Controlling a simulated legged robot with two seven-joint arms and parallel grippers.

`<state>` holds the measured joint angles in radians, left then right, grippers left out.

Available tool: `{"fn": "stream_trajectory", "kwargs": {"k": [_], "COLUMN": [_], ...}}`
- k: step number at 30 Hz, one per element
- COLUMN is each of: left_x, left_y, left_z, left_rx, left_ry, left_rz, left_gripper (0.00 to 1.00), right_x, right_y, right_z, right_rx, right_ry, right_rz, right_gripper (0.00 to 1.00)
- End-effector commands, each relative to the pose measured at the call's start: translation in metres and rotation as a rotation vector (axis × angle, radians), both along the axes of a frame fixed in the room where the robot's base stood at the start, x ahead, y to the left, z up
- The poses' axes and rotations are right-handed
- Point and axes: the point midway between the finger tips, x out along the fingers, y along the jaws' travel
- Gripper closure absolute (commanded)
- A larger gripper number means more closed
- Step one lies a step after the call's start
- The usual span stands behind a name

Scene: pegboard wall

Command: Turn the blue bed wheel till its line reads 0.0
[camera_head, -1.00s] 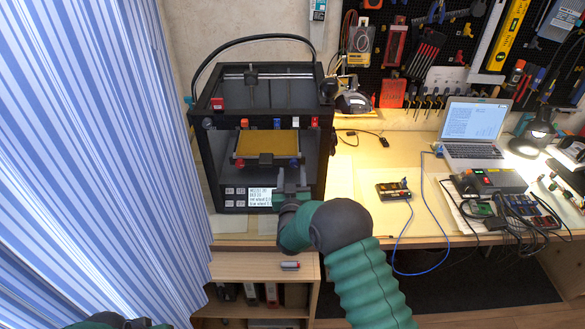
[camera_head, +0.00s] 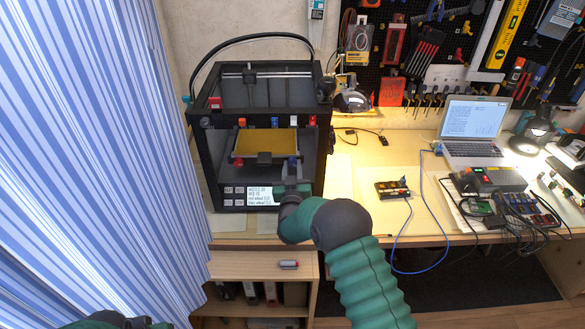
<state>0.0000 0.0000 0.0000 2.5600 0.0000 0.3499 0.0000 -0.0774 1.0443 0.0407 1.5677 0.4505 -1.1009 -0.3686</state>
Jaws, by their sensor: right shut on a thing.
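The black 3D printer (camera_head: 207,170) stands on the bench with its yellow bed plate (camera_head: 264,143) inside. The blue bed wheel (camera_head: 292,161) is under the bed's front right corner, mostly hidden by my gripper. A small red wheel (camera_head: 239,161) sits under the front left corner. My right gripper (camera_head: 291,169) reaches up from below and is shut on the blue wheel. The printer's lit screen (camera_head: 264,196) has lines of text, including wheel lines; its digits are too small to read surely. At the bottom left only part of my left arm shows, not its jaws.
A striped blue curtain (camera_head: 95,150) hangs close to the printer's left. A shelf (camera_head: 230,265) stands below.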

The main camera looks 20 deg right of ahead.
Motion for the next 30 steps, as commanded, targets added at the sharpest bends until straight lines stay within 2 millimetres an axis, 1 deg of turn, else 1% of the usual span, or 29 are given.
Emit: {"fn": "stream_trajectory", "kwargs": {"k": [3,5,12,13,17,18,26,29,30], "left_x": [0.000,0.000,0.000,0.000,0.000,0.000,0.000,0.000,0.000], "left_y": [0.000,0.000,0.000,0.000,0.000,0.000,0.000,0.000,0.000], "left_z": [-0.010,-0.012,-0.010,-0.010,-0.010,-0.010,-0.010,-0.010,-0.010], "left_rx": [0.000,0.000,0.000,0.000,0.000,0.000,0.000,0.000,0.000], "left_ry": [0.000,0.000,0.000,0.000,0.000,0.000,0.000,0.000,0.000], "left_rz": [0.000,0.000,0.000,0.000,0.000,0.000,0.000,0.000,0.000], "left_gripper": [1.00,1.00,1.00,1.00,1.00,1.00,1.00,1.00,1.00], "right_x": [0.000,0.000,0.000,0.000,0.000,0.000,0.000,-0.007,-0.012], "right_y": [0.003,0.001,0.001,0.001,0.001,0.001,0.000,0.003,0.005], "right_z": [-0.003,-0.002,0.000,0.000,0.000,0.000,0.000,-0.001,-0.001], "right_rx": [-0.091,-0.132,-0.142,-0.142,-0.141,-0.141,-0.141,-0.141,-0.140], "right_ry": [0.025,0.036,0.041,0.041,0.041,0.041,0.041,0.043,0.044], "right_rz": [0.004,0.003,0.001,0.001,0.001,0.001,0.000,0.001,0.001], "right_gripper": [1.00,1.00,1.00,0.70,0.53,0.51,0.51,0.51,0.51]}}
